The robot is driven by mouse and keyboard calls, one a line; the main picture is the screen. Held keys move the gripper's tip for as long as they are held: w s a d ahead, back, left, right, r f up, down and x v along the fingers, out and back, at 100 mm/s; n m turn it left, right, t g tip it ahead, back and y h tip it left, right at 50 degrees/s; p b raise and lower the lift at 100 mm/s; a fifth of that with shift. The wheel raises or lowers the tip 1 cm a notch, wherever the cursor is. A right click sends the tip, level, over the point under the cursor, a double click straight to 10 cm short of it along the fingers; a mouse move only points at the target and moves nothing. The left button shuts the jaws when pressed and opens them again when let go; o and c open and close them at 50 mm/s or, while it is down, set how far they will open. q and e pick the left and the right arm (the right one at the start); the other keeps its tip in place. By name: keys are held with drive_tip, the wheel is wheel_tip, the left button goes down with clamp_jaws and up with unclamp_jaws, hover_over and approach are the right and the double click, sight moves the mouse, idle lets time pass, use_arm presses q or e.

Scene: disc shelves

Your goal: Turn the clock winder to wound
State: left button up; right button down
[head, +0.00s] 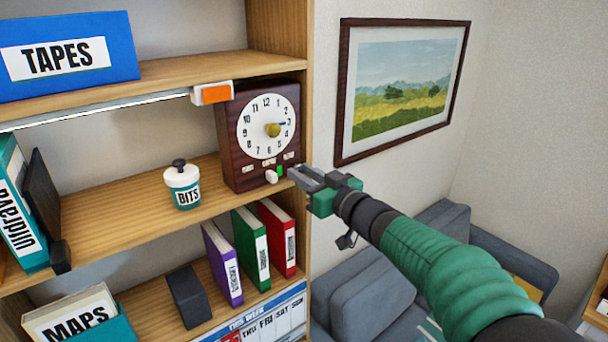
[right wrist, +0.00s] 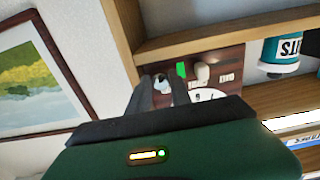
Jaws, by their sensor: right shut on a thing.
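A dark wooden clock (head: 229,135) stands on the middle shelf at its right end, with a white dial (head: 254,140) and a yellow centre piece. Small labels, a green patch (head: 280,171) and a pale knob (head: 271,177) are low on its front. My right gripper (head: 296,174) is at the clock's lower right corner. In the right wrist view my right gripper (right wrist: 161,86) is shut on the clock winder (right wrist: 162,79), a small pale knob mostly hidden by the fingers. Its label and angle cannot be read. My left gripper is not in view.
A white BITS jar (head: 183,188) stands left of the clock. An orange and white block (head: 212,93) is at the upper shelf edge. The shelf's side panel (head: 308,110) is close to my gripper. Binders (head: 253,248) are below, and a grey sofa (head: 345,285) is at right.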

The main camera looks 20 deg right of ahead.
drive_tip(key=shift+n+b, duration=0.35)
drive_tip(key=shift+n, duration=0.35)
drive_tip(key=c, duration=1.2)
unclamp_jaws()
drive_tip(key=shift+d, duration=0.1)
drive_tip(key=shift+s, duration=0.1)
drive_tip(key=b+v, duration=0.3)
drive_tip(key=v, duration=1.3)
drive_tip(key=shift+s+d+b, duration=0.15)
drive_tip(key=shift+s+b, duration=0.15)
drive_tip(key=shift+w, duration=0.1)
